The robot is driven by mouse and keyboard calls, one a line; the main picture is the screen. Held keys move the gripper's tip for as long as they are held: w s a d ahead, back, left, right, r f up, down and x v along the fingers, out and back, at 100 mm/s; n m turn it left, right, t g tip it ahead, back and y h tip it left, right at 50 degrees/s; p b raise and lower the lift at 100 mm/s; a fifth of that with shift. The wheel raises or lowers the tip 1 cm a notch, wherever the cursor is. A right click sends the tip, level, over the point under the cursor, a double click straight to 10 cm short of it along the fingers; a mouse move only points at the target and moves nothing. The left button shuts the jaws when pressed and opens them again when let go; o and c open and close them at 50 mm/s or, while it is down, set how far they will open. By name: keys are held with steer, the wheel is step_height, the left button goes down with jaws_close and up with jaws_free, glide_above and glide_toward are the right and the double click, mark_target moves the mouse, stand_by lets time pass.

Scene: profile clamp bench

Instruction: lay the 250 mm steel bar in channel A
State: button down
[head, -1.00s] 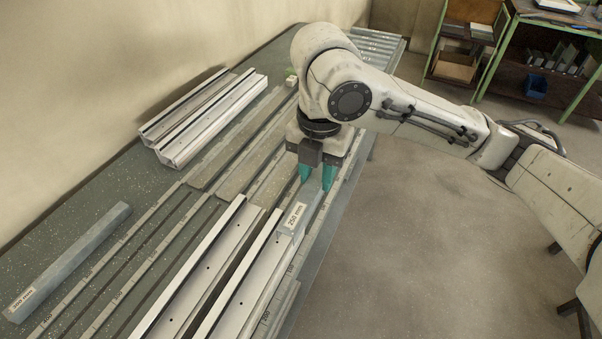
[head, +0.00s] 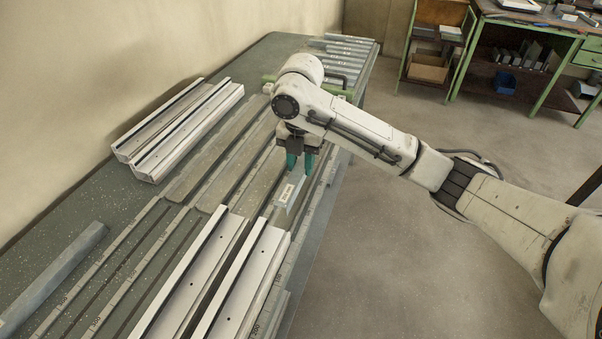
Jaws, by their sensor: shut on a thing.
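The labelled grey steel bar (head: 289,191) is in my gripper (head: 300,168), whose teal fingertips are shut around it. Its white label faces up at the near end; "250 mm" is readable in the earlier frame. The bar lies lengthwise along the bench, just beyond the far end of the right front channel (head: 245,283). I cannot tell whether it touches what is below. Its far part is hidden by the fingers. A second front channel (head: 190,275) lies parallel on the left. No channel letter is legible, so I cannot tell which is A.
Another long grey bar (head: 52,277) lies at the left of the bench (head: 85,195). Two pale channels (head: 180,130) lie side by side near the wall. Grey strips (head: 215,150) and ruled scales run along the bench. Several bars (head: 345,55) lie at the far end.

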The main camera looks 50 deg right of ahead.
mark_target(301, 165)
steer(key=shift+w+d+f, duration=0.15)
steer(key=shift+d+f, duration=0.1)
steer(key=shift+f, duration=0.1)
steer(key=shift+a+f, duration=0.1)
steer(key=shift+f, duration=1.35)
steer(key=shift+f, duration=0.3)
steer(key=c, duration=0.8)
jaws_free()
step_height(301, 165, up, 13)
steer(key=shift+f+p, duration=0.15)
steer(key=shift+p, duration=0.45)
